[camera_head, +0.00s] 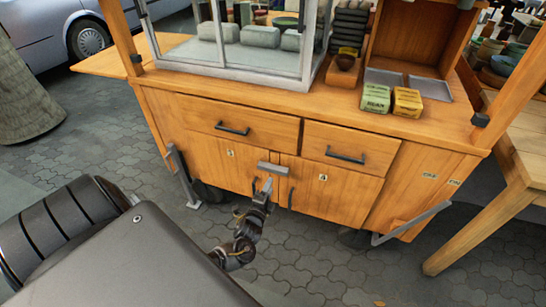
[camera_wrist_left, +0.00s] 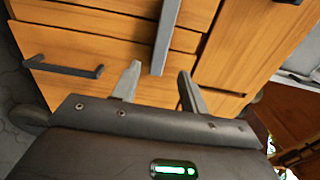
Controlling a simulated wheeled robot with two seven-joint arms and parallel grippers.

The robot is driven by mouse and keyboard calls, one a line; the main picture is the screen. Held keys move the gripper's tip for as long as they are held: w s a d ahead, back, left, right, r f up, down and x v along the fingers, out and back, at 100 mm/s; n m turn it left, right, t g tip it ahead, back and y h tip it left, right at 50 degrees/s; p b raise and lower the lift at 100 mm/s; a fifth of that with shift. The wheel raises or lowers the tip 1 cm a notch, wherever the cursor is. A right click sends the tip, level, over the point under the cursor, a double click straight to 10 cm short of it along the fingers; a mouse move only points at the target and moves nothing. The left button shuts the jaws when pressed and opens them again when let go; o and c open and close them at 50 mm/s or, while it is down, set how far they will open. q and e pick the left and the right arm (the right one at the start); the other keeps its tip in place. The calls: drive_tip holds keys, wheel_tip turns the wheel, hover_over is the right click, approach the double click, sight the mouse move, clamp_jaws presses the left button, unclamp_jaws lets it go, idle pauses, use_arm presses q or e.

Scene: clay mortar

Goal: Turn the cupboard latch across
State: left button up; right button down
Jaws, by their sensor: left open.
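The latch (camera_head: 272,168) is a short grey bar lying roughly level near the top of the two cupboard doors, over the seam between them. The left door (camera_head: 222,165) and right door (camera_head: 320,190) look closed. My left gripper (camera_head: 265,187) is just below the latch in the head view. In the left wrist view, the gripper (camera_wrist_left: 160,70) is open, and the grey latch bar (camera_wrist_left: 168,30) runs down toward the gap between its fingers. I cannot tell whether it touches them. My right gripper is not in view.
Two drawers with dark handles (camera_head: 232,129) sit above the doors. The counter carries a glass case (camera_head: 240,55) and small green and yellow boxes (camera_head: 376,98). A grey angled bracket (camera_head: 412,222) juts out at the lower right. A wooden table (camera_head: 500,190) stands at right. Paving in front is clear.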

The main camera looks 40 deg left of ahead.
use_arm(q)
drive_tip(key=v, duration=0.2)
drive_tip(key=shift+s+d, duration=0.15)
drive_tip(key=shift+s, duration=0.2)
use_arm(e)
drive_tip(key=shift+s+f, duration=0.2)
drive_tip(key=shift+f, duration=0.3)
